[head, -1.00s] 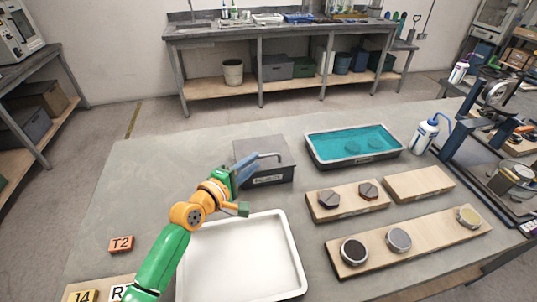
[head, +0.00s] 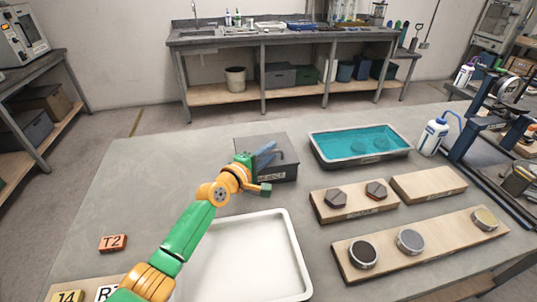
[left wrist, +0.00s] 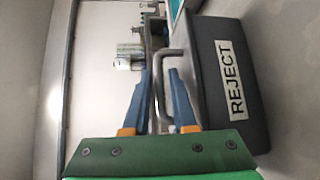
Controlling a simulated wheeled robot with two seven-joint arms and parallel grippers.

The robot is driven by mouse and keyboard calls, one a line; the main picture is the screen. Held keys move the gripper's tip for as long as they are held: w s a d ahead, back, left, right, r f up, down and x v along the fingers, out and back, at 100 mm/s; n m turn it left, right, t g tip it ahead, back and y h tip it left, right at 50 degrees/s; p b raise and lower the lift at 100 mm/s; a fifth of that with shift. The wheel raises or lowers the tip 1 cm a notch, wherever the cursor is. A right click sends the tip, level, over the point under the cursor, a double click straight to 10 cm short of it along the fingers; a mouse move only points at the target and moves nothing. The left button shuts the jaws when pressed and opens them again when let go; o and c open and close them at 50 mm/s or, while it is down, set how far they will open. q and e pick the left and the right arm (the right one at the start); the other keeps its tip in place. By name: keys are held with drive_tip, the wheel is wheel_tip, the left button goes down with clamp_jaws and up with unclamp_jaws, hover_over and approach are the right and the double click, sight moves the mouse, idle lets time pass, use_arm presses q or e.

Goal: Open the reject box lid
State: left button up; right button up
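The reject box (head: 286,171) is a dark grey box on the bench, left of the teal tray. Its lid (head: 252,142) looks shut. A REJECT label (left wrist: 230,78) shows on its side in the left wrist view. A bent metal handle (left wrist: 160,85) stands out from the box. My left gripper (head: 266,154) is at the handle, partly covering it and the lid. In the left wrist view its blue fingers (left wrist: 158,98) are apart, with the handle bar between them. The bar looks nearer the left finger; I cannot tell whether it touches. My right gripper is not in view.
A white tray (head: 290,262) lies under my left arm. The tray of teal liquid (head: 398,155), wooden boards (head: 340,216) with discs and a wash bottle (head: 433,136) stand to the right. An orange T2 block (head: 113,243) lies left; the bench's far left is clear.

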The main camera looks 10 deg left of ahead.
use_arm(q)
clamp_jaws()
idle(1.4)
